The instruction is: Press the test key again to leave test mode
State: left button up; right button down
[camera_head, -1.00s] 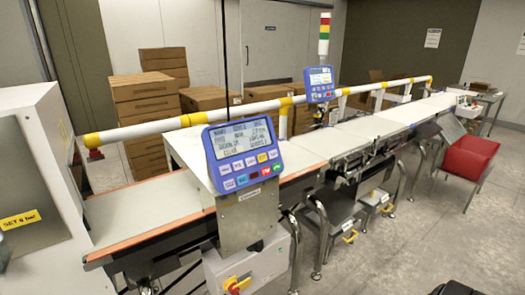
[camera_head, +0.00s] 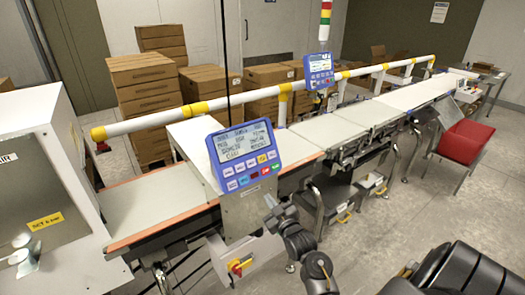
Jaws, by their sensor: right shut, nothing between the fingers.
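Below the screen are two rows of small keys (camera_head: 251,170), mostly white, with yellow, red and green ones. I cannot make out which is the test key. My right gripper (camera_head: 269,200) is shut and empty, just below and right of the panel's lower edge, apart from the keys. My left gripper is not in view.
A grey box with a red and yellow switch (camera_head: 240,265) hangs below the panel. A white rail with yellow bands (camera_head: 150,122) runs behind the belt (camera_head: 165,200). A second blue panel (camera_head: 319,70) stands farther back. A red bin (camera_head: 461,142) is at right.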

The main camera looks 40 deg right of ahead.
aim_at(262, 159)
pick_arm(q)
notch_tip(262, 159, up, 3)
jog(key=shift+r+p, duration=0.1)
jog(key=shift+p, duration=1.05)
pick_arm(e)
jog(key=s+d+r+t+h, duration=0.1)
jog(key=r, duration=0.7)
jog(key=s+d+r+t+h, duration=0.1)
jog(key=d+r, duration=0.1)
jog(key=r, duration=0.5)
jog(key=shift+s+d+r+t, duration=0.2)
jog(key=shift+s+r+t, duration=0.1)
jog(key=shift+r, duration=0.05)
pick_arm(q)
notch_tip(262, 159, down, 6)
jog(key=b, duration=0.6)
pick_arm(e)
jog(key=shift+w+f, duration=0.7)
jog(key=shift+w, duration=0.65)
jog(key=shift+w+f, duration=0.65)
jog(key=shift+w, duration=0.65)
jog(key=shift+w+f, duration=0.7)
jog(key=shift+w, duration=0.65)
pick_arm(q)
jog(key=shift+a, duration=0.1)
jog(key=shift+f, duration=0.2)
pick_arm(e)
jog(key=shift+w+f, duration=0.1)
